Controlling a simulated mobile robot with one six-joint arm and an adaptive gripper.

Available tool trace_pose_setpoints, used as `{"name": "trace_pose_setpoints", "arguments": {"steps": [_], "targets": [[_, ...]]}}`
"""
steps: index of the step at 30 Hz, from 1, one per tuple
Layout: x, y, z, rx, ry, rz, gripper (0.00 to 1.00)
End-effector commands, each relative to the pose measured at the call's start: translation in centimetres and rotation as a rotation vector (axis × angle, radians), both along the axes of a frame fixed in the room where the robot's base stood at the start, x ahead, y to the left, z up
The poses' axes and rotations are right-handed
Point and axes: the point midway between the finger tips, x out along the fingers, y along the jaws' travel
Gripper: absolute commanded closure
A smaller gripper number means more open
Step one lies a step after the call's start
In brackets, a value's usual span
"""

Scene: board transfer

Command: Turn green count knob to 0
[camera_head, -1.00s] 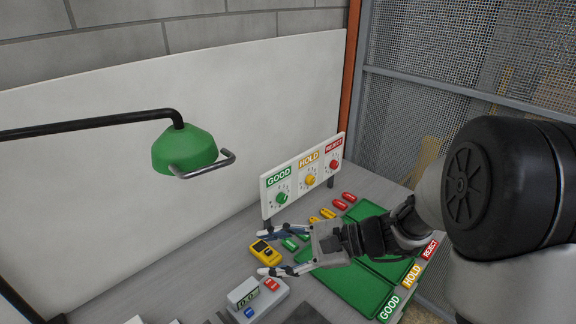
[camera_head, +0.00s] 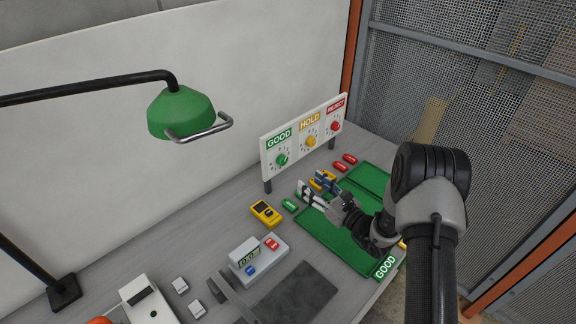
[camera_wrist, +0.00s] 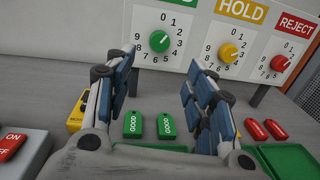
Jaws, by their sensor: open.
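The green count knob (camera_head: 282,160) is on the GOOD section of the white panel (camera_head: 268,176) standing at the back of the bench. In the wrist view the green knob (camera_wrist: 159,41) sits upper middle, within a ring of digits with 0 at the top; its pointer seems turned to the upper right, but the exact digit is hard to read. My gripper (camera_head: 312,188) is open and empty in front of the panel, apart from the knob. In the wrist view its two blue-padded fingers (camera_wrist: 160,90) stand wide apart, with the knob beyond and between them.
Yellow HOLD knob (camera_head: 310,142) and red REJECT knob (camera_head: 336,126) are to the right on the panel. Green GOOD tags (camera_wrist: 134,124) lie below the knob. A yellow meter (camera_head: 265,213), a grey button box (camera_head: 262,254) and green trays (camera_head: 325,240) are nearby. The green lamp (camera_head: 182,112) hangs at left.

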Motion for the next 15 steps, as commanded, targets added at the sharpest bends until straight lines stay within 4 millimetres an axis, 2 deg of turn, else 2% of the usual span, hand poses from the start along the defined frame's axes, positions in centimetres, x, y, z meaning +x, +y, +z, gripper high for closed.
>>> {"name": "trace_pose_setpoints", "arguments": {"steps": [1,9,15], "targets": [[0.8,1.0,0.0,0.001,-0.003,0.005,0.5],[5.4,4.7,0.0,0.001,-0.004,0.005,0.5],[8.0,6.8,-0.1,0.001,-0.001,0.003,0.5]]}}
